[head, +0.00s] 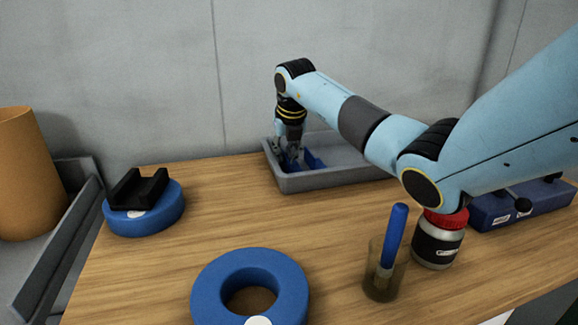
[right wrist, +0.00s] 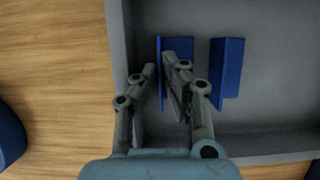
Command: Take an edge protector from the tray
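Two blue angle-shaped edge protectors lie in the grey tray (head: 330,180). In the right wrist view, the left edge protector (right wrist: 183,46) and the right edge protector (right wrist: 227,68) stand side by side near the wall of the tray (right wrist: 120,45). My right gripper (head: 288,154) reaches down into the left end of the tray. In the right wrist view its fingertips (right wrist: 160,66) are close together, one on each side of the left protector's thin upright flange, and look shut on it. The fingers hide part of this protector. My left gripper is not in view.
A blue ring (head: 290,285) lies at the front, and a black holder (head: 137,188) sits on another blue disc (head: 168,210). A cup with a blue-handled tool (head: 393,235) and a red-lidded jar (head: 437,245) stand below my right arm. A blue case (head: 535,203) is at right.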

